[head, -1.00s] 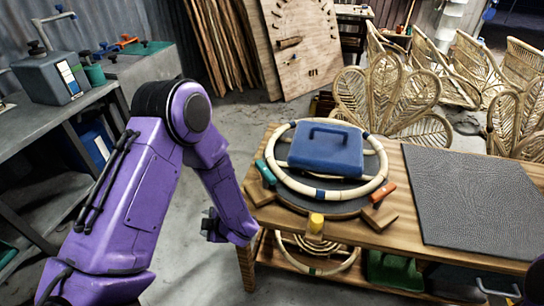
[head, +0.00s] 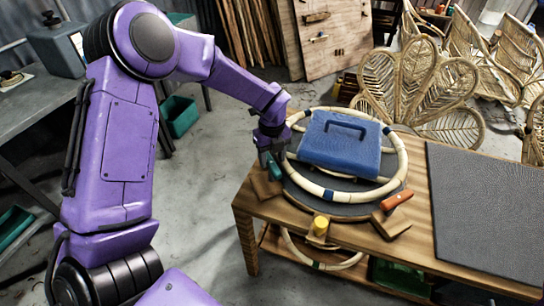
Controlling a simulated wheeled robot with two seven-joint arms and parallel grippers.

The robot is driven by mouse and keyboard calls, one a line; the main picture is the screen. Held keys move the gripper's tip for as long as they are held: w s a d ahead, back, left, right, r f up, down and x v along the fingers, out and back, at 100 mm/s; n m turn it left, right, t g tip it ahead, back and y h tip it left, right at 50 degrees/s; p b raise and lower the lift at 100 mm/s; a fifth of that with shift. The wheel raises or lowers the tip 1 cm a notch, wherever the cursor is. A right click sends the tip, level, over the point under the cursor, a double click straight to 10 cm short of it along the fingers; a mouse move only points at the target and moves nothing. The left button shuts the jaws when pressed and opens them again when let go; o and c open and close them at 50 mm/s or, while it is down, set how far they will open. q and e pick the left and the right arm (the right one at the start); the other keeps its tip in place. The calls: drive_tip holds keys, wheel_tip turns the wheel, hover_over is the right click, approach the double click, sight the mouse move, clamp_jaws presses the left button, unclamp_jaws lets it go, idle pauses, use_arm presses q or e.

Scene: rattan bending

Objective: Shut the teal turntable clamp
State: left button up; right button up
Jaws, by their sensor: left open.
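The teal turntable clamp (head: 275,169) is at the left edge of the dark round turntable (head: 332,206) on the wooden table. My left gripper (head: 270,158) is right at this clamp, just above and behind it, and partly covers it. Its jaws are open; I cannot tell whether they touch the clamp. An orange clamp (head: 396,200) sits at the turntable's right edge and a yellow one (head: 320,226) at its front. A pale rattan ring (head: 396,160) lies on the turntable around a blue case (head: 342,143) with a handle. My right gripper is not in view.
Wooden blocks (head: 266,187) jut out beside the turntable. A dark textured mat (head: 488,210) covers the table's right part. Rattan chair backs (head: 405,85) stand behind. A grey workbench (head: 40,110) is at the left, with open floor between it and the table.

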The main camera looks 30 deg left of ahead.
use_arm(q)
drive_tip(key=shift+f, duration=0.55)
clamp_jaws()
drive_tip(key=m, duration=0.3)
drive_tip(key=m+p, duration=0.1)
drive_tip(key=m, duration=0.3)
drive_tip(key=shift+m, duration=0.3)
drive_tip(key=m+p, duration=0.2)
drive_tip(key=m, duration=0.3)
drive_tip(key=shift+s, duration=0.1)
drive_tip(key=m+p, duration=0.2)
drive_tip(key=m, duration=0.3)
drive_tip(key=shift+m, duration=0.3)
